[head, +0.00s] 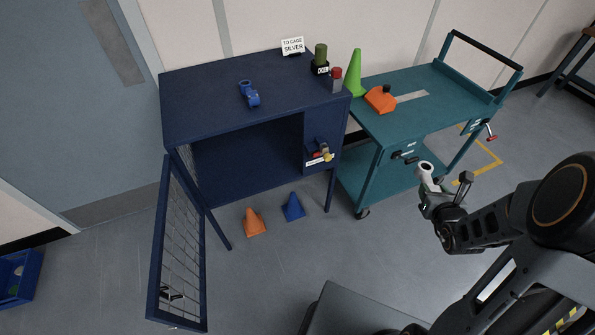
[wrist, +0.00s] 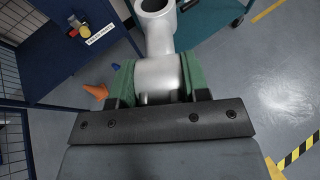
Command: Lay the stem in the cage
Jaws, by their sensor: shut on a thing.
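A silver stem (head: 425,169), a pale pipe-like piece with a round open end, is in my gripper (head: 437,192). In the wrist view the stem (wrist: 158,45) sits between green-padded fingers of my gripper (wrist: 160,82), which touch it on both sides. I hold it in the air in front of the teal cart. The cage is the dark blue cabinet (head: 230,170) to the left, apart from the stem. Its mesh door (head: 178,250) stands wide open toward the front left. The visible interior looks empty. A blue stem (head: 249,94) lies on the cabinet top.
A sign (head: 293,46) on the cabinet reads "TO CAGE SILVER". The teal cart (head: 420,110) holds a green cone (head: 355,75) and an orange piece (head: 381,99).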

